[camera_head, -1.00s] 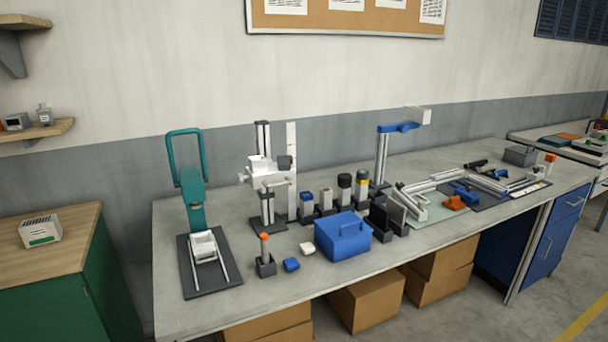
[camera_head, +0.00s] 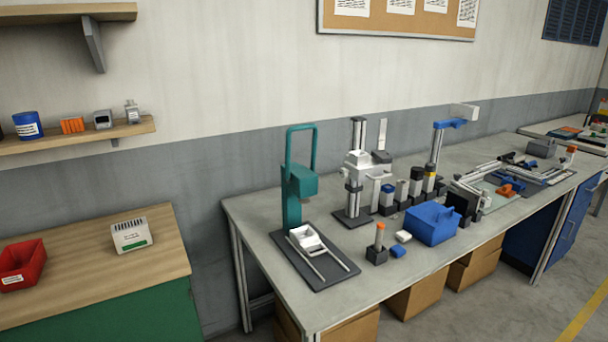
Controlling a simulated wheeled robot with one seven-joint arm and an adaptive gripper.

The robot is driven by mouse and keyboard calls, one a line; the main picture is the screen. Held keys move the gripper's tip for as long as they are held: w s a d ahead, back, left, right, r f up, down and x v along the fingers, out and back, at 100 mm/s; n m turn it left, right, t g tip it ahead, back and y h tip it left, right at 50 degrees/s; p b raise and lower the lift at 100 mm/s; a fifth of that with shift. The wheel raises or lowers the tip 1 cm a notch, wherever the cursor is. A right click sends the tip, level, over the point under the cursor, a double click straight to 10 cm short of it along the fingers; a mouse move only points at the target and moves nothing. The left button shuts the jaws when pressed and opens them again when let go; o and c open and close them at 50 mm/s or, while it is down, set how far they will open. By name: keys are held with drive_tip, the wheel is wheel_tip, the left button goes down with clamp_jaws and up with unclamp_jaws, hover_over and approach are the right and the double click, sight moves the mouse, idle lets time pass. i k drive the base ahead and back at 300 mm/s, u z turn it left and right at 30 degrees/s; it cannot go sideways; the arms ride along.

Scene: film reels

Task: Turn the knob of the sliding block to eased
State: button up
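A white block (camera_head: 358,165) sits on a grey upright column (camera_head: 353,200) toward the back of the workbench, and it may be the sliding block. A dark part (camera_head: 383,157) at its right side may be its knob; its setting is too small to read. A second white carriage (camera_head: 306,238) rests on two rails on a dark base plate at the bench's left end, under a teal frame (camera_head: 292,190). More rails lie at the bench's right. My gripper is not in view.
The grey workbench (camera_head: 262,240) also holds a blue box (camera_head: 432,224), an orange-topped post (camera_head: 378,245) and several small blocks. A wooden-topped cabinet (camera_head: 80,255) with a red bin (camera_head: 22,265) stands left. Grey floor is clear at the front right.

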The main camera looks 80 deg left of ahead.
sight(344, 172)
drive_tip(key=z, duration=0.05)
drive_tip(key=k, duration=0.7)
drive_tip(key=u, duration=2.15)
